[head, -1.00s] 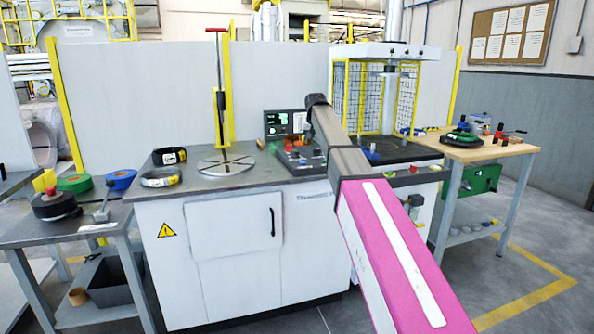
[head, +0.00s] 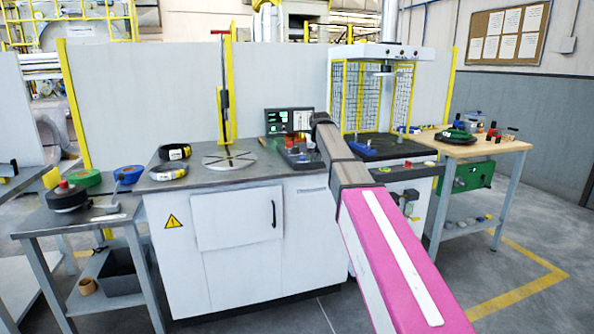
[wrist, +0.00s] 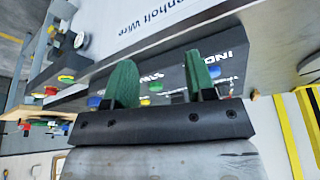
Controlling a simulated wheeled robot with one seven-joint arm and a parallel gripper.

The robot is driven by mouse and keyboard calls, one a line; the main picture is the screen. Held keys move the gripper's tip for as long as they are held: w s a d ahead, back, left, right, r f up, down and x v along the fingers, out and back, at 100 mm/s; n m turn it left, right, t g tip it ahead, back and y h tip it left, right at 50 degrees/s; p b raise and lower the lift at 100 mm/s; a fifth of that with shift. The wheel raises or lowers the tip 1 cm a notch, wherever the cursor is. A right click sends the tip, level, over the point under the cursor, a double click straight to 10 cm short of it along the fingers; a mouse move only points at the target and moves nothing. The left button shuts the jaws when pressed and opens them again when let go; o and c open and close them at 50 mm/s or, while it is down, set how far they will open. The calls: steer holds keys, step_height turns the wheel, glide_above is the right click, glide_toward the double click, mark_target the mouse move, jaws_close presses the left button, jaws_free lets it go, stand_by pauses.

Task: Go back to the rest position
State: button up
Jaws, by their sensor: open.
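My gripper (wrist: 160,82) shows in the wrist view with its two green fingers apart and nothing between them. Behind the fingers is a dark panel (wrist: 170,88) with white lettering and coloured buttons; the gap between fingers and panel is hard to judge. In the head view my pink arm reaches forward and up toward the bench, and my gripper is hidden behind the arm's dark far end.
The grey workbench (head: 215,181) carries a round slotted plate (head: 229,160) and black rings (head: 168,171) at its left. A yellow-caged press (head: 378,95) stands at right, beside a wooden-topped table (head: 477,148). A side table (head: 75,222) holds coloured rolls. Floor at lower right is clear.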

steer(key=s+d+f+g, duration=0.1)
steer(key=s+d+f, duration=0.2)
steer(key=s+f, duration=0.65)
steer(key=s+d+f+g, duration=0.1)
steer(key=s+d+f, duration=0.2)
steer(key=s+f, duration=0.65)
steer(key=s+d+f+g, duration=0.1)
steer(key=s+d+f, duration=0.1)
steer(key=s+f, duration=0.6)
steer(key=s+d+f, duration=0.1)
steer(key=s+f, duration=0.8)
steer(key=s, duration=0.2)
steer(key=shift+d+n+g, duration=0.4)
